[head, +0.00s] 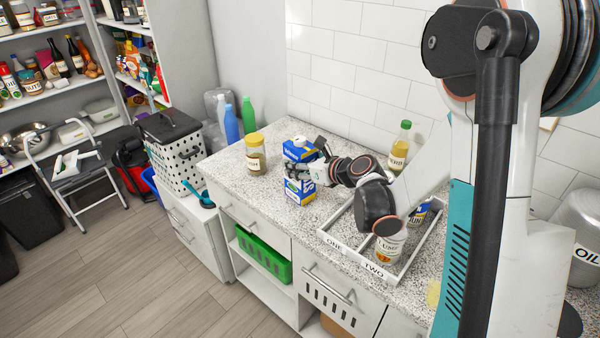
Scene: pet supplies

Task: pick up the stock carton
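The stock carton (299,190) is a blue, white and yellow box standing upright on the speckled counter. My gripper (298,170) reaches it from the right, at about mid-height. A dark finger crosses the carton's near side, and the hand hides part of its middle and right side. The far finger is hidden, so I cannot tell whether the fingers press on the carton or are only around it. The carton's base appears to be at the counter top.
A yellow-lidded jar (255,153) stands left of the carton. A white divided tray (345,248), labelled ONE and TWO, lies to the right with a jar (391,246) and a blue item in it. A green-capped bottle (399,146) stands behind. Counter in front of the jar is clear.

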